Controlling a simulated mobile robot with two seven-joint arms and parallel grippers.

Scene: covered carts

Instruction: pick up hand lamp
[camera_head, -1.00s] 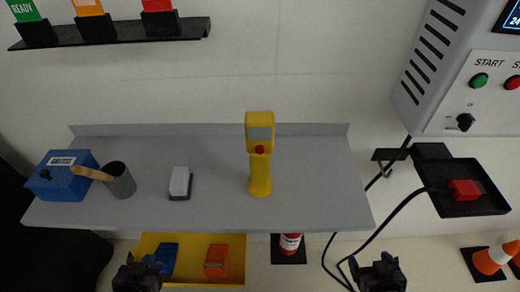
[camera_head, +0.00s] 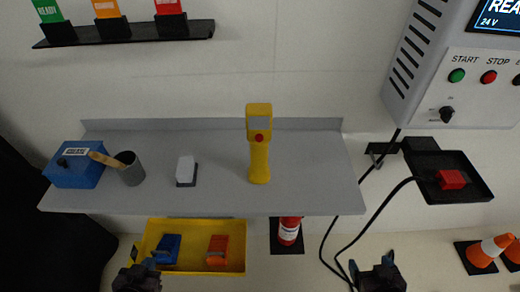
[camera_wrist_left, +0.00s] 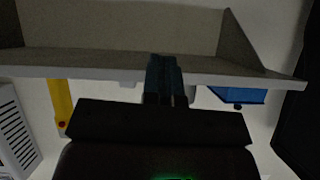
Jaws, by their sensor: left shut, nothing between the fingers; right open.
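The yellow hand lamp (camera_head: 259,155), with a grey face and a red button, stands upright on the grey shelf (camera_head: 215,200), right of its middle. It also shows in the left wrist view (camera_wrist_left: 62,104), at the left and upside down. My left gripper (camera_head: 145,270) is shut and empty, low in the head view, in front of the shelf and well left of the lamp. Its fingers show in the left wrist view (camera_wrist_left: 164,75). My right gripper (camera_head: 378,268) is open and empty, in front of the shelf and right of the lamp. Neither touches the lamp.
Left on the shelf are a blue box (camera_head: 74,170), a grey cup (camera_head: 131,172) with a wooden-handled tool and a white-topped block (camera_head: 186,170). Below are a yellow bin (camera_head: 195,254) and a red extinguisher (camera_head: 289,231). A black cable (camera_head: 385,214) runs right of the shelf.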

